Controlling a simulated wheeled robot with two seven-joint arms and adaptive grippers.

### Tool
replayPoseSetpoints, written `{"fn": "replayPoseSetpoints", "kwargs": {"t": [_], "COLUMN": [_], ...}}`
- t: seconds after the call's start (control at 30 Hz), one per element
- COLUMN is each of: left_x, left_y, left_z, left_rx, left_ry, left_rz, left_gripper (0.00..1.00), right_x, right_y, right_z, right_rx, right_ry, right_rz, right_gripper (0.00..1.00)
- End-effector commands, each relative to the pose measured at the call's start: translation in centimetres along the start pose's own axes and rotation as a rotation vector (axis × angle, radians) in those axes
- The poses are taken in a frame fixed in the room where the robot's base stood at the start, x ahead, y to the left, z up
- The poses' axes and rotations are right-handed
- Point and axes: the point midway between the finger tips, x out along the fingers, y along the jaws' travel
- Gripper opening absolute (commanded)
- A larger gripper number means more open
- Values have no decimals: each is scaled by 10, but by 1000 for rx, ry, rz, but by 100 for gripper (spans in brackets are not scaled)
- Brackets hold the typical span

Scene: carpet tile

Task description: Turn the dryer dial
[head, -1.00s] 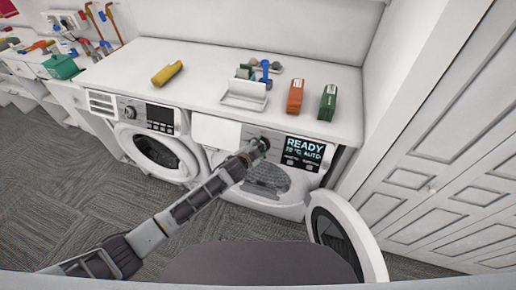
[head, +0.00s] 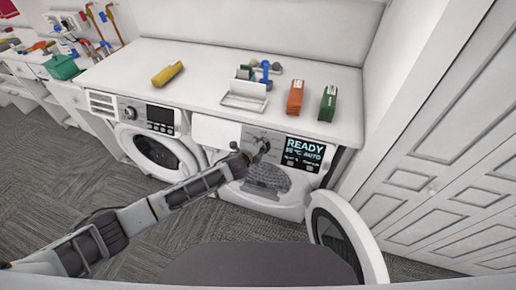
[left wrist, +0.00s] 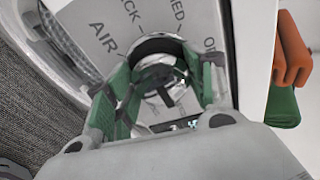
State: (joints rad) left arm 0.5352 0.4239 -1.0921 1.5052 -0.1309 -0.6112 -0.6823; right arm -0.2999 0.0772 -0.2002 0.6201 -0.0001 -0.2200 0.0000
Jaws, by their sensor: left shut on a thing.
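The dryer (head: 290,211) is the right-hand white machine under the counter. Its display (head: 305,152) reads READY with a temperature and AUTO. The dial (left wrist: 163,84) is a round metallic knob with a dark bar across its face, on a panel with printed labels around it. My left gripper (left wrist: 160,88) has its green-padded fingers on opposite sides of the dial and is shut on it. In the head view my left gripper (head: 258,152) is at the dryer's control panel and hides most of the dial. My right gripper is not in view.
The dryer's round door (head: 345,240) hangs open to the right. A second machine (head: 155,150) stands left of the dryer. The countertop (head: 205,75) holds a yellow item, a white holder, and orange and green boxes. Closet doors (head: 430,180) stand to the right.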

Motion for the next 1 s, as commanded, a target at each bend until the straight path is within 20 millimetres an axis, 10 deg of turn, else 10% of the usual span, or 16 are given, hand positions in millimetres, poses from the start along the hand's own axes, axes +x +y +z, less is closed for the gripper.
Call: {"fn": "replayPoseSetpoints", "kwargs": {"t": [0.5, 0.53, 0.7, 1.0], "left_x": [0, 0, 0, 0], "left_y": [2, 2, 1, 0], "left_z": [0, 0, 0, 0], "left_rx": [31, 31, 30, 30], "left_ry": [-1, -1, -1, -1], "left_rz": [5, 5, 4, 3], "left_gripper": [30, 55, 76, 76], "right_x": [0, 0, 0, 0], "right_y": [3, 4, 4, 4], "right_z": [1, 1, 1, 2], "right_rx": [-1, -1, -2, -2], "right_ry": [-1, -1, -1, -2], "right_rz": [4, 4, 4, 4], "right_gripper": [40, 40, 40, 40]}}
